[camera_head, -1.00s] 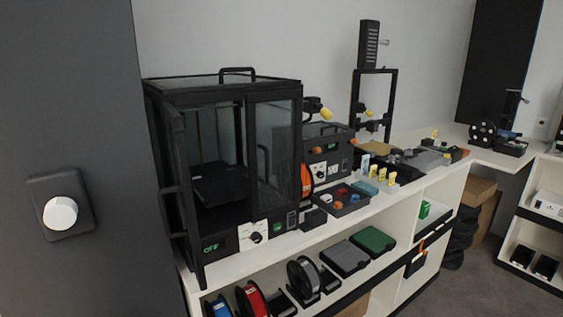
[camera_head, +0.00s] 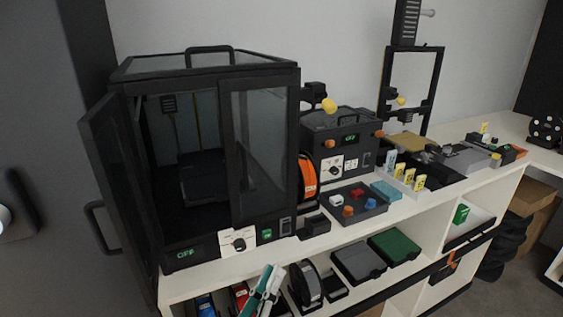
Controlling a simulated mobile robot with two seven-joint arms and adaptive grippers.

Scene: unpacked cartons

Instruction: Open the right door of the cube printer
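The cube printer (camera_head: 208,70) is a black-framed box with glass panels, standing at the left end of the white bench. Its left door (camera_head: 112,165) is swung outward to the left, with a bar handle (camera_head: 97,228) on it. Its right door (camera_head: 259,150) is closed across the right part of the front. The dark interior and print bed (camera_head: 203,178) show through the opening. The tip of my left gripper (camera_head: 265,285), white and teal, shows at the bottom edge, below the printer front and apart from it. Its finger gap is unclear. My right gripper is out of view.
A small dark machine (camera_head: 340,140) with an orange spool (camera_head: 308,177) stands just right of the printer. A tray of coloured knobs (camera_head: 333,212) lies before it. Spools and boxes (camera_head: 358,262) fill the shelf below. A dark wall panel is at the left.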

